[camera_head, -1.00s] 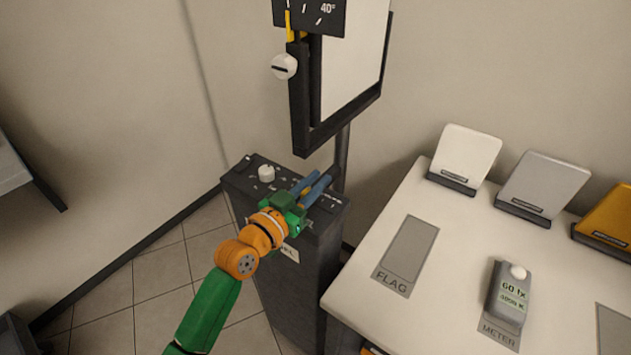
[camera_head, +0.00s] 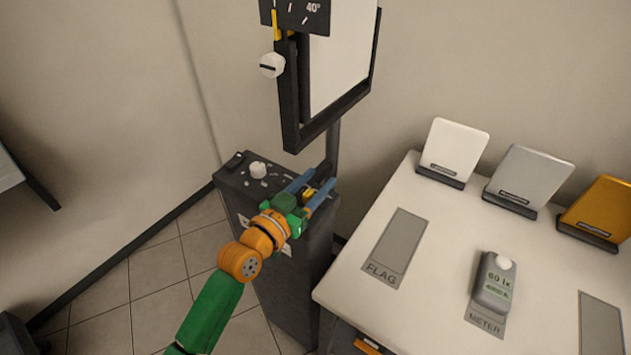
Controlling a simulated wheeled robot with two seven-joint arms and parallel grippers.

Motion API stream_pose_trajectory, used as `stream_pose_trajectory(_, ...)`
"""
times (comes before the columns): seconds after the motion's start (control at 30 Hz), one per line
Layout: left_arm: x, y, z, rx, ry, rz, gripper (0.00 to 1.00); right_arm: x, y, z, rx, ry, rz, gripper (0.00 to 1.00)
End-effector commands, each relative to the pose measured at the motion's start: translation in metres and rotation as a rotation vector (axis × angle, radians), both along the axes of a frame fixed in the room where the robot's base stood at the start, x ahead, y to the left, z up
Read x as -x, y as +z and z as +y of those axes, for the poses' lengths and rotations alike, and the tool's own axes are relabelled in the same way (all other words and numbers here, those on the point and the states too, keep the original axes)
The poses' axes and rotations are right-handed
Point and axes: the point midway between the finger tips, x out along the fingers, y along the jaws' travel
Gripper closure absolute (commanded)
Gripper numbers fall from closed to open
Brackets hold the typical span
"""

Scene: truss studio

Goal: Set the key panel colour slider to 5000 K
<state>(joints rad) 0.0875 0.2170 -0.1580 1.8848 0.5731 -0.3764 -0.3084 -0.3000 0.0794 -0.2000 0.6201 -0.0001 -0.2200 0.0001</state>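The key panel (camera_head: 340,68) is a white panel in a black frame on a dark stand. The dark control box (camera_head: 262,201) below it carries a white knob (camera_head: 258,170) and small markings too small to read. My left gripper (camera_head: 318,184) is over the right part of the box top, its blue fingers spread apart. A small yellow piece (camera_head: 309,192), perhaps the slider's handle, shows between the fingers with gaps beside it. The gripper hides most of the slider track. My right gripper is out of view.
The white table (camera_head: 437,230) stands right of the box, with a grey FLAG mat (camera_head: 396,247) and white, grey and orange cards (camera_head: 453,149) at its back. A round white knob (camera_head: 271,65) sits beside the panel frame. Tiled floor (camera_head: 160,275) is clear at left.

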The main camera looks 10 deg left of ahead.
Motion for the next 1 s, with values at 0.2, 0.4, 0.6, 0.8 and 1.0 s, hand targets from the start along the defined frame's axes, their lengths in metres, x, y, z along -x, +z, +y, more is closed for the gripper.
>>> stream_pose_trajectory(0.2, 0.003, -0.001, 0.001, 0.000, 0.000, 0.001, 0.50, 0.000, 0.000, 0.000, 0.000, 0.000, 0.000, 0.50)
stream_pose_trajectory(0.4, 0.042, -0.003, 0.015, -0.004, -0.001, 0.002, 0.50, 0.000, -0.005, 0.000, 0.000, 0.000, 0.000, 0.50)
stream_pose_trajectory(0.6, 0.066, -0.001, 0.024, -0.001, 0.000, 0.001, 0.50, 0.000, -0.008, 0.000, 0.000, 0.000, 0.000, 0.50)
stream_pose_trajectory(0.8, 0.067, 0.000, 0.024, 0.000, 0.000, 0.000, 0.50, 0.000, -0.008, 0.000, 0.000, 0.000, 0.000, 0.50)
stream_pose_trajectory(1.0, 0.067, 0.000, 0.024, 0.000, 0.000, 0.000, 0.50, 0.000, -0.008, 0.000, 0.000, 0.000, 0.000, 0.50)
